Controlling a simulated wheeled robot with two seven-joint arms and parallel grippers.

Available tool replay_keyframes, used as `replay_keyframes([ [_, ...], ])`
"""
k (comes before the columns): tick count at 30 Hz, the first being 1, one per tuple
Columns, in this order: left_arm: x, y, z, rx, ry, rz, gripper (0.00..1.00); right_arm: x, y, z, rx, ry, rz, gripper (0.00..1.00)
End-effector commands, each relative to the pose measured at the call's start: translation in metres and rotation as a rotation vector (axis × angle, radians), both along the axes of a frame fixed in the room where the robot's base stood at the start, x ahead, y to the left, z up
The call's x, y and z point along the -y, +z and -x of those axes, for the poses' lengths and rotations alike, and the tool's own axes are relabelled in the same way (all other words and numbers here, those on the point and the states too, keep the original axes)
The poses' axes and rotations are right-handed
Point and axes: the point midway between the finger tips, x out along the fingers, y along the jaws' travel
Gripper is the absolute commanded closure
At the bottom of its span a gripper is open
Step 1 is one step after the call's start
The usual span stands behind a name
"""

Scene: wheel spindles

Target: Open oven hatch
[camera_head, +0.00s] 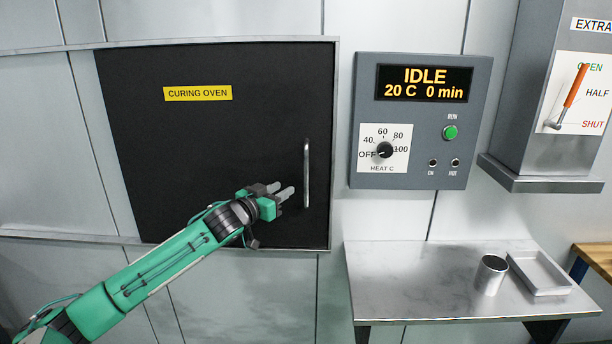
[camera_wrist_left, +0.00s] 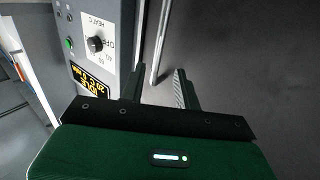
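The black oven hatch (camera_head: 200,140), labelled CURING OVEN, is shut in its metal frame. Its upright metal bar handle (camera_head: 307,174) is on the hatch's right side and also shows in the left wrist view (camera_wrist_left: 160,45). My left gripper (camera_head: 287,192) is just left of the handle's lower half, fingers pointing toward it. In the left wrist view its two fingers (camera_wrist_left: 156,83) are apart with a gap between them, and the handle's end shows ahead of the gap. I cannot tell whether they touch it. My right gripper is not in view.
A control panel (camera_head: 420,122) right of the hatch reads IDLE, 20 C, 0 min. An extractor unit (camera_head: 560,80) with an orange lever (camera_head: 575,86) is at far right.

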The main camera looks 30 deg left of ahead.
Motion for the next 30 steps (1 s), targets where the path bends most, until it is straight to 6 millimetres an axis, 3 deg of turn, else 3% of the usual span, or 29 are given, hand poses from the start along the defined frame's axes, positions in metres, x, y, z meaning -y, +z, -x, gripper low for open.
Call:
replay_keyframes([
  [21, 0.004, 0.003, -0.093, 0.0, 0.001, 0.001, 0.68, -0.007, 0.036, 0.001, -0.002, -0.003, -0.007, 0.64],
  [30, 0.005, 0.001, -0.118, 0.001, 0.0, -0.001, 0.68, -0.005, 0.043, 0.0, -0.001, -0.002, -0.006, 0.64],
])
